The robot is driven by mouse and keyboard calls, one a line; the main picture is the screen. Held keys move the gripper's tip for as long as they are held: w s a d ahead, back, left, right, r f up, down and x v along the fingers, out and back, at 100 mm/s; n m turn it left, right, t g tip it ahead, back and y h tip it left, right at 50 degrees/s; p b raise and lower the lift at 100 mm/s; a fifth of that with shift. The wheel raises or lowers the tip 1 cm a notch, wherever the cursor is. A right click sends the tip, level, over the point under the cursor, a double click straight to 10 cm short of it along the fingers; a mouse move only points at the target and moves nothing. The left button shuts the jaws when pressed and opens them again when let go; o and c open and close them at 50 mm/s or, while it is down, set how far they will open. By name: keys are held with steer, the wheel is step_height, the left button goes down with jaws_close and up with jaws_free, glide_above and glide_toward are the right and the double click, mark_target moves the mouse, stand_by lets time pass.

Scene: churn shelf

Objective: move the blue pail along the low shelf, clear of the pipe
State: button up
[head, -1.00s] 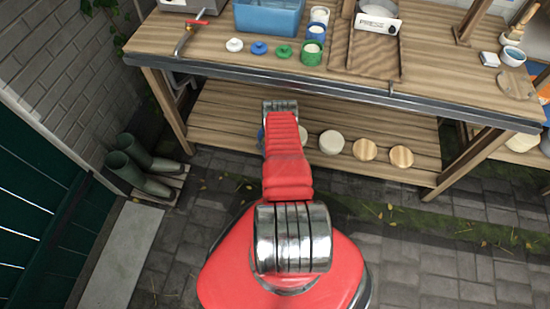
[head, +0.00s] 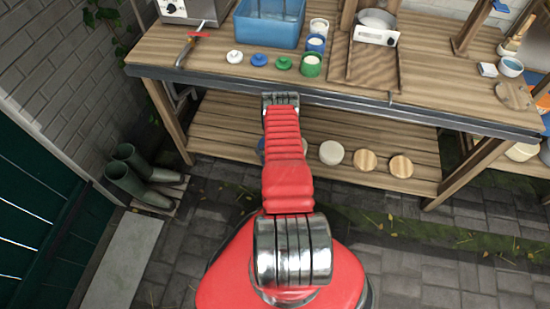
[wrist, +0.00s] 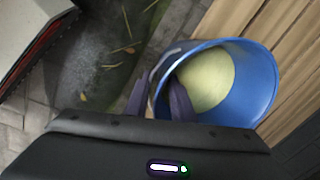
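The blue pail (wrist: 262,87) fills the right half of the wrist view, with a pale cream mass inside. My gripper (wrist: 160,82) is at its left rim. One dark finger is outside the wall and the other lies over the pail's mouth, with a gap between them. In the head view my red arm hides most of the pail; only a sliver of blue (head: 261,144) shows on the low shelf (head: 222,122). A grey pipe (head: 183,94) comes down at the shelf's left end, under the bench top.
On the low shelf, a cream disc (head: 331,153) and two wooden discs (head: 364,160) stand right of my arm. The bench top (head: 440,95) overhangs the shelf. Its left leg (head: 167,118) is near the pipe. Green boots (head: 135,172) stand on the floor at left.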

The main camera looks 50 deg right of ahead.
steer(key=shift+s+a+r, duration=0.15)
steer(key=shift+r, duration=1.65)
steer(key=shift+s+a+r, duration=0.1)
steer(key=shift+a+r, duration=0.05)
steer(key=shift+r, duration=1.65)
